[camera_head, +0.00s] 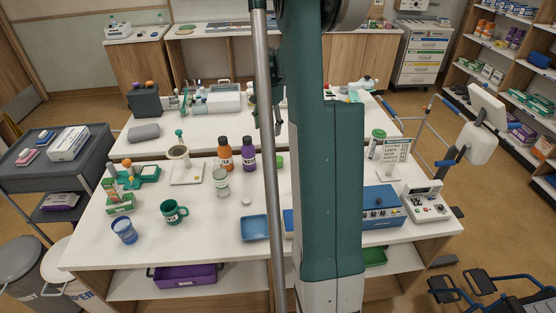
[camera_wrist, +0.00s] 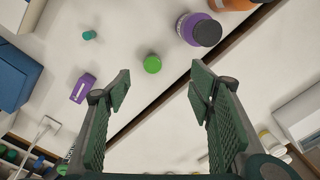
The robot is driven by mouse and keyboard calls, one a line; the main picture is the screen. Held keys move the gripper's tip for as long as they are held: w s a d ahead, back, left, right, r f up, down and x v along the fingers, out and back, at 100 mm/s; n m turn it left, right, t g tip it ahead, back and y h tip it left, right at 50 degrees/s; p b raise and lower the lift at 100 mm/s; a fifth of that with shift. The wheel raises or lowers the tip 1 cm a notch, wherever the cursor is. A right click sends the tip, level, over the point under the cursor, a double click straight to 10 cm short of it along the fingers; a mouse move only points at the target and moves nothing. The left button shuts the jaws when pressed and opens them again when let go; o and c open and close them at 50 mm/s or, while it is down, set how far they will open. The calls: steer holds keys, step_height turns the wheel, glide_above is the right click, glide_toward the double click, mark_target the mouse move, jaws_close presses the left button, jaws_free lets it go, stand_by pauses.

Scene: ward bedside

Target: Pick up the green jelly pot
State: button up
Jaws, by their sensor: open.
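The green jelly pot (camera_wrist: 152,63) shows in the wrist view as a small round bright green top on the white table. It lies between the lines of the two fingers, slightly left of centre and beyond their tips. In the head view the jelly pot (camera_head: 280,160) is right of the purple bottle, partly hidden by my own column. My gripper (camera_wrist: 161,80) is open and empty, its dark green fingers spread wide and apart from the pot. In the head view my gripper (camera_head: 268,105) hangs above the table, partly covered by my body.
A purple bottle (camera_wrist: 200,30) and an orange bottle (camera_head: 225,155) stand close to the pot. A purple box (camera_wrist: 82,88), a small teal object (camera_wrist: 89,35) and a blue box (camera_wrist: 14,75) lie to the left in the wrist view. A blue tray (camera_head: 254,228) is nearer the front edge.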

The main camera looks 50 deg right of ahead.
steer(key=m+p, duration=0.1)
glide_above(278, 157)
step_height(278, 157, down, 3)
step_height(278, 157, down, 8)
steer(key=shift+w+f, duration=0.15)
steer(key=shift+f, duration=0.45)
steer(key=shift+f, duration=1.3)
steer(key=shift+s+f, duration=0.2)
steer(key=shift+f, duration=2.4)
